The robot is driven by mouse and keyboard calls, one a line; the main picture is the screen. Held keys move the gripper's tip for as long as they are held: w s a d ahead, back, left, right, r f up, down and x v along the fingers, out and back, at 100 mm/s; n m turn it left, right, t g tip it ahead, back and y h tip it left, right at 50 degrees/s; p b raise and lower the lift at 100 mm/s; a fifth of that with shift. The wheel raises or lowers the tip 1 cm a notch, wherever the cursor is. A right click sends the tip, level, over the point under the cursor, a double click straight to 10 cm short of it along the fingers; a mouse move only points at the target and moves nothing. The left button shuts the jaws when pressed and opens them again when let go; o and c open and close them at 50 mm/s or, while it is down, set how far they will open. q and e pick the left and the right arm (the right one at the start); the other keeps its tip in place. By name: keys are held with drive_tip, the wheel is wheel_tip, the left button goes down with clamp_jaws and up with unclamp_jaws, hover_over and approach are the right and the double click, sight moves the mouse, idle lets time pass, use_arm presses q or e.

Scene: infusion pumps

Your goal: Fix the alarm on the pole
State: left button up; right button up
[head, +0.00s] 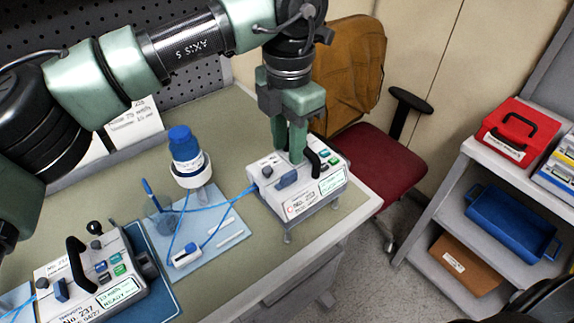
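A white infusion pump labelled No. 203 (299,201), with a small green screen, stands on short legs near the table's right edge. My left gripper (292,158) reaches down from above onto its top, at the black handle (316,161). Its green fingers overlap the handle, and I cannot tell whether they are closed on it. A second pump, No. 237 (90,280), with a black handle and a screen reading READY, is at the lower left. A blue-capped bottle (186,148) sits in a white holder between the pumps. My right gripper is not in view. No pole is clearly visible.
Blue tubing (226,209) runs from pump No. 203 to a small white device (185,255) on a pale blue mat (207,262). A red chair (379,167) stands behind the table. A shelf (437,203) at right holds a red case (517,132) and a blue tray (512,222).

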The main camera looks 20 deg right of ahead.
sight(288, 174)
use_arm(q)
wheel_tip(288, 174, down, 7)
drive_tip(key=shift+r+p, duration=0.1)
drive_tip(key=shift+p, duration=0.7)
clamp_jaws()
